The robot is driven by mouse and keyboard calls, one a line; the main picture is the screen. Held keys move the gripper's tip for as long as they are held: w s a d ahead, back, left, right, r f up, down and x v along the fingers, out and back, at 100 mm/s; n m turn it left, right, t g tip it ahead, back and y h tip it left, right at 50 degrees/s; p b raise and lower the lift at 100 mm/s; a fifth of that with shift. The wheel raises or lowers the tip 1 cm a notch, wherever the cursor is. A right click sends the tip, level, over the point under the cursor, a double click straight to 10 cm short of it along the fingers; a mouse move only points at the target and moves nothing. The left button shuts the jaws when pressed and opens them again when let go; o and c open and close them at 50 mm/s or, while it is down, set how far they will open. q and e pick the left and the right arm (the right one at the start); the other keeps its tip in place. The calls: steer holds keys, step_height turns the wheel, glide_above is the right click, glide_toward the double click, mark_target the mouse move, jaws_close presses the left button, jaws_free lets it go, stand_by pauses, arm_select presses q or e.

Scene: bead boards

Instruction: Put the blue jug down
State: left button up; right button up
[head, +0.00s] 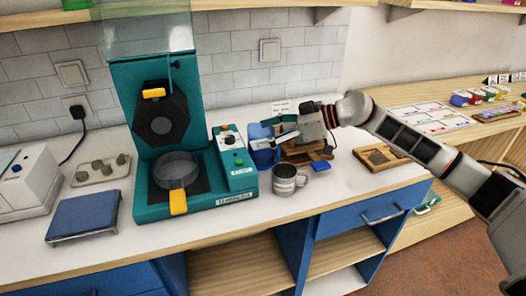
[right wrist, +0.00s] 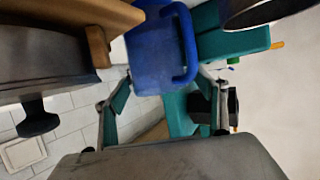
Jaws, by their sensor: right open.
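The blue jug (head: 263,152) stands upright on the white counter, just right of the teal machine's control box, which hides part of it. In the right wrist view the jug (right wrist: 150,55) shows large, with its loop handle towards the right. My right gripper (head: 286,135) comes in from the right, close beside the jug. Its fingers (right wrist: 163,100) are spread apart with nothing clamped between them. From these views I cannot tell whether a finger touches the jug. My left gripper is not in view.
The teal machine (head: 130,85) stands left of the jug. A ribbed grey mug (head: 285,181) and a small blue block (head: 321,167) are in front. A wooden stand is partly hidden behind my gripper. A wooden tray (head: 372,162) lies further right. The counter's front strip is clear.

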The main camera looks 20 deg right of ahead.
steer(key=c, duration=1.8)
steer(key=shift+o, duration=0.2)
steer(key=shift+r, duration=0.1)
